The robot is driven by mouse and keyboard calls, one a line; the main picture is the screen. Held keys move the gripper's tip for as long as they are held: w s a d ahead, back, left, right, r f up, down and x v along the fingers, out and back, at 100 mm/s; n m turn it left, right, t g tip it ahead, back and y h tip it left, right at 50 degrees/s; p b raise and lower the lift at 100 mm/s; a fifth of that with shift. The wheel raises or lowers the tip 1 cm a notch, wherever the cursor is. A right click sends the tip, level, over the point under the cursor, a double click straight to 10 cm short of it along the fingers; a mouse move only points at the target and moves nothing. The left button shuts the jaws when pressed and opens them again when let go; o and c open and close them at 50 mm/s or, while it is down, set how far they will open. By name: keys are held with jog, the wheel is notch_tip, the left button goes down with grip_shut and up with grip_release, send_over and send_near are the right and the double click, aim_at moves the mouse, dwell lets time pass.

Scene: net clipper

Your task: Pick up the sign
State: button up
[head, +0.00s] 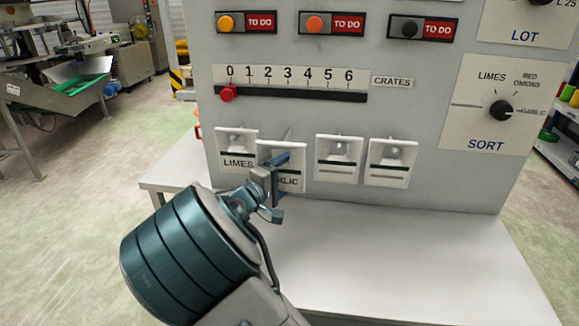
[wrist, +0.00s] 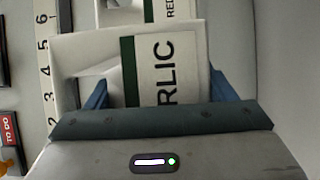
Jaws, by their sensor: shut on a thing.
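The white garlic sign (head: 291,181) has a dark green stripe and black letters, partly hidden by my gripper in the head view. My gripper (head: 274,187) is shut on this sign, with a blue finger at each side of it. In the wrist view the sign (wrist: 185,75) fills the space between my fingers (wrist: 160,93), and the letters "RLIC" show. The sign stands in front of the grey panel and overlaps the edge of the limes sign (head: 237,146). I cannot tell whether it is clear of its peg.
Two more white signs (head: 338,158) (head: 387,162) are on the panel to the right. Above are a crates slider (head: 228,94) at 0 and several TO DO switches (head: 246,23). A sort knob (head: 500,110) is at the right. The white tabletop (head: 420,250) below is clear.

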jog(key=s, duration=0.2)
jog(key=s+a, duration=0.1)
jog(key=s, duration=0.2)
jog(key=shift+s+b, duration=0.25)
jog(key=shift+b, duration=0.05)
notch_tip(320, 180, up, 14)
jog(key=shift+w, duration=0.15)
jog(key=shift+o, duration=0.7)
jog(key=c, duration=0.4)
jog(key=shift+f, duration=0.1)
jog(key=shift+c, duration=0.2)
